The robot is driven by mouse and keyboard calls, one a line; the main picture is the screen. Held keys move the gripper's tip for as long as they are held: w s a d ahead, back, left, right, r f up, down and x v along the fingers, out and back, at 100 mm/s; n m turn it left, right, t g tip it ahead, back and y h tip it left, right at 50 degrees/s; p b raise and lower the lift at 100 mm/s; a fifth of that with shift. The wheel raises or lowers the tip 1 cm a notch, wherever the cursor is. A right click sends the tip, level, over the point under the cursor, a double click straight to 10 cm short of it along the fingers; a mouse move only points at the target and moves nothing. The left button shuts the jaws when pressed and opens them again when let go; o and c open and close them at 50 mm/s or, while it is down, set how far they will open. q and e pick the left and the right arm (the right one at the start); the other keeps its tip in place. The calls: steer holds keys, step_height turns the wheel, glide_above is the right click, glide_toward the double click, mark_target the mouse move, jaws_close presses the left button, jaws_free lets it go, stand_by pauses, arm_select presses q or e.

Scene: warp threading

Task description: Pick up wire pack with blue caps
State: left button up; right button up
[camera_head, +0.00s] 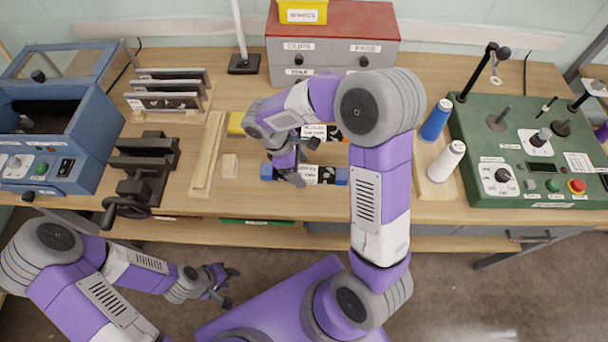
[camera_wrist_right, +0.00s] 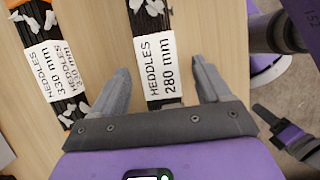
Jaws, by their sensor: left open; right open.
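The wire pack with blue caps (camera_head: 326,175) lies on the wooden table, a dark bundle with a white label and a blue cap at each end. In the right wrist view the pack (camera_wrist_right: 165,65) reads "HEDDLES 280 mm", and its blue caps are out of frame. My right gripper (camera_head: 303,164) is open over the pack, partly hiding it in the head view. In the wrist view its fingertips (camera_wrist_right: 161,66) stand on either side of the pack, apart from it; their height above it is unclear. My left gripper (camera_head: 230,286) is open and empty, low in front of the table.
A "HEDDLES 330 mm" pack (camera_wrist_right: 55,70) with an orange cap lies parallel nearby. A yellow cap (camera_head: 236,123) shows behind my right arm. A small wooden block (camera_head: 229,166) and wooden rails (camera_head: 208,150) are left; thread cones (camera_head: 446,160) and a green console (camera_head: 500,150) are right.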

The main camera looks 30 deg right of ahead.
steer(key=shift+s+d+f, duration=0.15)
steer(key=shift+d+f, duration=0.15)
steer(key=shift+f, duration=0.35)
jaws_close()
